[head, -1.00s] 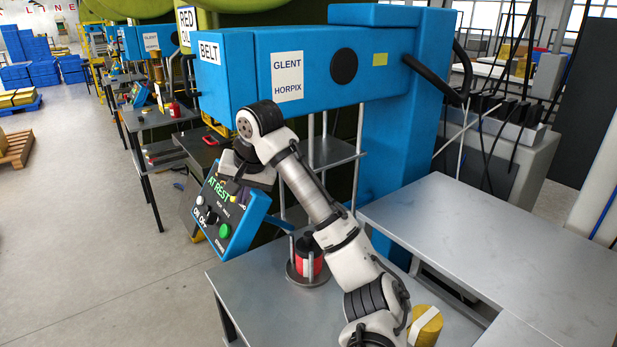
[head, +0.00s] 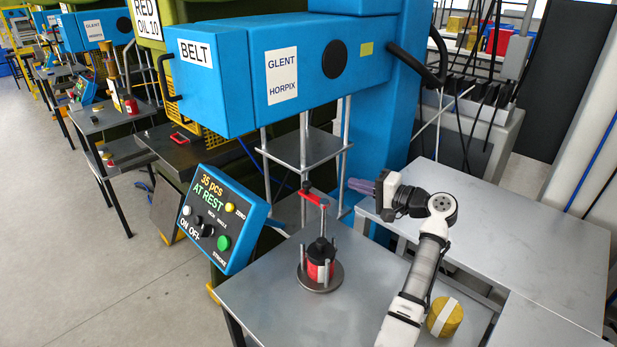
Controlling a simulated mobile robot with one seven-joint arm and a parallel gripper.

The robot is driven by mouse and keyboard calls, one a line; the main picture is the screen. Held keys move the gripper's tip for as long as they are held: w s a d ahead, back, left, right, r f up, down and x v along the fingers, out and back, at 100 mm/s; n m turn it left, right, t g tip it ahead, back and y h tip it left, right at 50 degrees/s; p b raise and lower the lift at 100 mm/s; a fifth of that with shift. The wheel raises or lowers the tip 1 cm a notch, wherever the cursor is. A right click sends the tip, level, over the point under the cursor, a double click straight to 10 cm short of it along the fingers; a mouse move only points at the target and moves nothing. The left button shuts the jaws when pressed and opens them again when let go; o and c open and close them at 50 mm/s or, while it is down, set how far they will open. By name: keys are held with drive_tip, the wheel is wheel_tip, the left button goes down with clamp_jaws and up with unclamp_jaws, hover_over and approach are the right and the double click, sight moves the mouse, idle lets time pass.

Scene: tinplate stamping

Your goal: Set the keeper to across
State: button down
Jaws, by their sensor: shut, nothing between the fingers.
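A small red bar (head: 315,198), which looks like the keeper, sits on top of a thin upright rod on the round stand (head: 321,284). It points up and left from the rod, with a dark knob at its far end. I cannot tell for sure whether it lies across the stand or to one side. Below it, a red and black cylinder (head: 319,268) stands between short posts on the stand. My gripper (head: 350,186) is shut and empty, to the right of the bar and apart from it, its fingers pointing left.
The blue control panel (head: 222,220) at left reads "35 pcs AT REST". The blue press head (head: 320,75) overhangs behind, with a grey plate (head: 303,147) on rods under it. A yellow roll with a pale band (head: 445,316) stands on the front table (head: 262,300). The right table (head: 520,230) is clear.

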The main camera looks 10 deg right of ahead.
drive_tip(key=shift+s+d+f+m+t, duration=0.15)
drive_tip(key=shift+d+f+t, duration=0.1)
drive_tip(key=shift+d, duration=0.2)
drive_tip(key=shift+s+d+f+m+t, duration=0.15)
drive_tip(key=shift+d+f, duration=0.05)
drive_tip(key=shift+d, duration=0.25)
drive_tip(key=w+a+p, duration=0.1)
drive_tip(key=w+a, duration=0.5)
drive_tip(key=a, duration=0.4)
drive_tip(key=shift+f, duration=0.45)
